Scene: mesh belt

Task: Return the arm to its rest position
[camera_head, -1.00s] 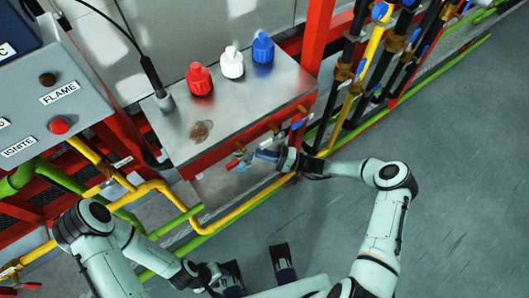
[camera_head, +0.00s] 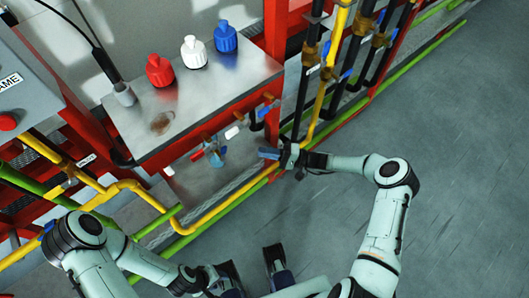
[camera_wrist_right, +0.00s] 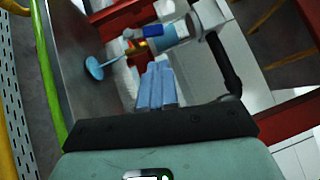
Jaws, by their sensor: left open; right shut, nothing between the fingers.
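My right gripper (camera_head: 268,153) is shut and empty in the head view, in front of the metal bench (camera_head: 232,88) and a little right of the valves under its front edge. In the right wrist view its blue fingers (camera_wrist_right: 155,84) are together with nothing between them. A light-blue valve part (camera_head: 217,157) hangs below the bench edge, apart from the fingertips. A light-blue disc (camera_wrist_right: 95,68) shows beyond the fingers in the wrist view. My left gripper (camera_head: 250,262) is open and empty at the bottom of the head view, fingers wide apart.
Red (camera_head: 160,71), white (camera_head: 194,52) and blue (camera_head: 222,37) capped bottles stand on the bench beside a brown stain. Yellow (camera_head: 215,217) and green pipes run low in front. Vertical pipes stand at right. The grey floor (camera_head: 460,180) is clear there.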

